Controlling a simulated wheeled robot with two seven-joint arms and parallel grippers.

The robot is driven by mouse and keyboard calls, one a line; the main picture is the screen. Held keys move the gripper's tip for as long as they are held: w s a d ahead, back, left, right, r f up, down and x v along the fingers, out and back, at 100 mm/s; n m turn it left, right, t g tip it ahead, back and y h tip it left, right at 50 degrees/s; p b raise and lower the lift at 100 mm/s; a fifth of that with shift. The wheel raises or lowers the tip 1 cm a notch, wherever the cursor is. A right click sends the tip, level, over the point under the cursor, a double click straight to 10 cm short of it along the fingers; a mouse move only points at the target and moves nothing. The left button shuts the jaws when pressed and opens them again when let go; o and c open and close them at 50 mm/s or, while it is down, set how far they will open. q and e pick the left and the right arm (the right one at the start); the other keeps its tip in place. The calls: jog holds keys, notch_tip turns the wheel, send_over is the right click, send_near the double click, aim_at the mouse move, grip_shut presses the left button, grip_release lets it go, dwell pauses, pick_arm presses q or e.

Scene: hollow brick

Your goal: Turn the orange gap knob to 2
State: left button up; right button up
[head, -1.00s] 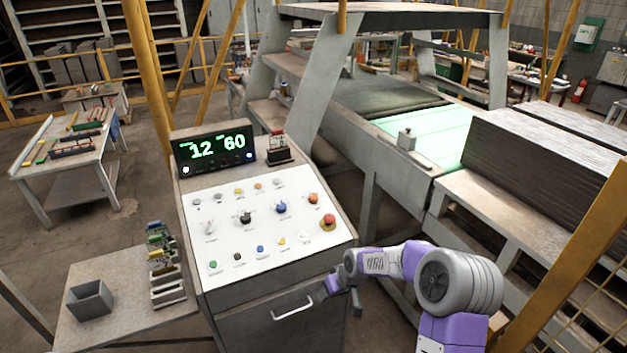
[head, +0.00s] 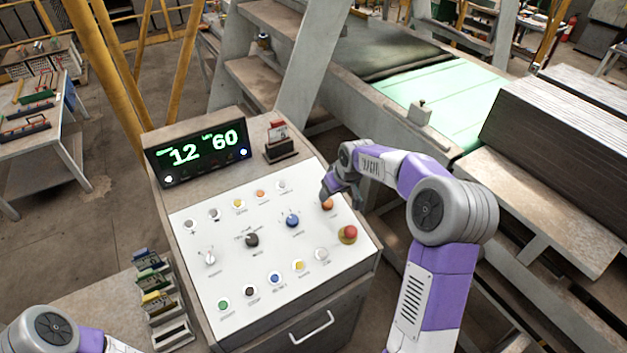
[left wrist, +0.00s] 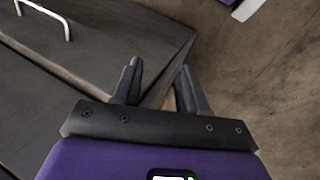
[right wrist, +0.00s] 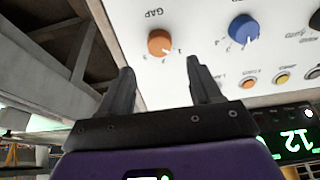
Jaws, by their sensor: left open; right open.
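The orange gap knob (head: 327,204) sits at the right side of the white panel, above the red mushroom button. In the right wrist view the knob (right wrist: 160,43) lies under the word GAP, with small numbers beside it; I cannot tell which one its pointer faces. My right gripper (right wrist: 160,68) is open and empty, its fingertips just short of the knob with the knob between their lines; no contact shows. In the head view this gripper (head: 326,190) is over the panel's right edge. My left gripper (left wrist: 159,68) is open and empty, low near the cabinet.
The white panel (head: 215,285) carries several other knobs and buttons, including a blue knob (head: 292,221) and a red mushroom button (head: 348,234). A display (head: 198,152) reading 12 and 60 stands behind. A conveyor (head: 440,105) lies beyond the right arm.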

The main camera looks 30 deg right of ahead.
aim_at(328, 202)
notch_tip(328, 202, down, 3)
jog(key=shift+r+p, duration=0.15)
jog(key=shift+p, duration=0.25)
jog(key=x, duration=0.3)
jog(key=shift+w+f, duration=0.2)
jog(key=shift+w, duration=0.2)
pick_arm(q)
jog(key=shift+s+r, duration=0.4)
jog(key=shift+r, duration=0.45)
pick_arm(e)
jog(key=shift+f, duration=0.2)
